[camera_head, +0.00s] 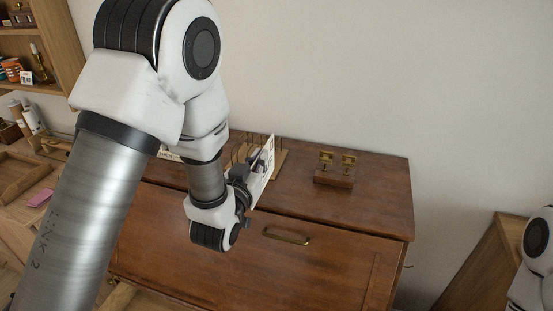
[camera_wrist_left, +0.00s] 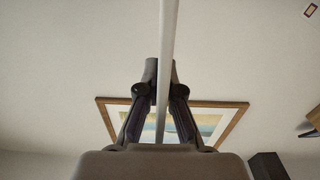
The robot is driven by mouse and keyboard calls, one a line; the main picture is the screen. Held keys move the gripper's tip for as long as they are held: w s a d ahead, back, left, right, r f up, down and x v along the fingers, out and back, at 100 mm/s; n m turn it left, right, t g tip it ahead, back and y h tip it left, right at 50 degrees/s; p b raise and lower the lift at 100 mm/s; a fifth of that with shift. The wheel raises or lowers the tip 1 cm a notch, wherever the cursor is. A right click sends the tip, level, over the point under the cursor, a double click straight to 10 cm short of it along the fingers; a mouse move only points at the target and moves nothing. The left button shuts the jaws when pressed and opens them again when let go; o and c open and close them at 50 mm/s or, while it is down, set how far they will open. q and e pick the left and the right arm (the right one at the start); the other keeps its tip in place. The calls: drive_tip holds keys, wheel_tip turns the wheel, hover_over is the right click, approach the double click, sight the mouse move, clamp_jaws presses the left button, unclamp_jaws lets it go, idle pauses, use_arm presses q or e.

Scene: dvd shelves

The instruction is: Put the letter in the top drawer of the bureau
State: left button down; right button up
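The letter (camera_head: 265,168) is a flat white piece held upright and tilted over the back of the bureau top. In the left wrist view the letter (camera_wrist_left: 168,50) shows edge-on as a thin pale strip between the fingers. My left gripper (camera_head: 241,180) is closed on it; its fingers (camera_wrist_left: 164,100) sit on both sides of the strip. The brown wooden bureau (camera_head: 365,215) has a front panel with a brass handle (camera_head: 286,236); the panel looks closed. My arm hides the bureau's left part. My right gripper is out of view; only part of my right arm shows at the right edge.
A wire rack on a wooden base (camera_head: 281,160) stands behind the letter. A small wooden stand with brass pieces (camera_head: 334,170) is on the bureau top at right. The bureau top's right end is clear. Shelves (camera_head: 45,88) and a pink item (camera_head: 40,197) are at left.

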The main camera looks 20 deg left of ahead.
use_arm(q)
drive_tip(key=w+f, duration=0.4)
drive_tip(key=w, duration=0.5)
drive_tip(key=shift+d+f+b, duration=0.15)
drive_tip(key=shift+d+b, duration=0.2)
drive_tip(key=shift+b, duration=0.05)
drive_tip(key=c, duration=1.8)
unclamp_jaws()
drive_tip(key=shift+f, duration=0.1)
drive_tip(key=o, duration=0.5)
drive_tip(key=shift+w, duration=0.1)
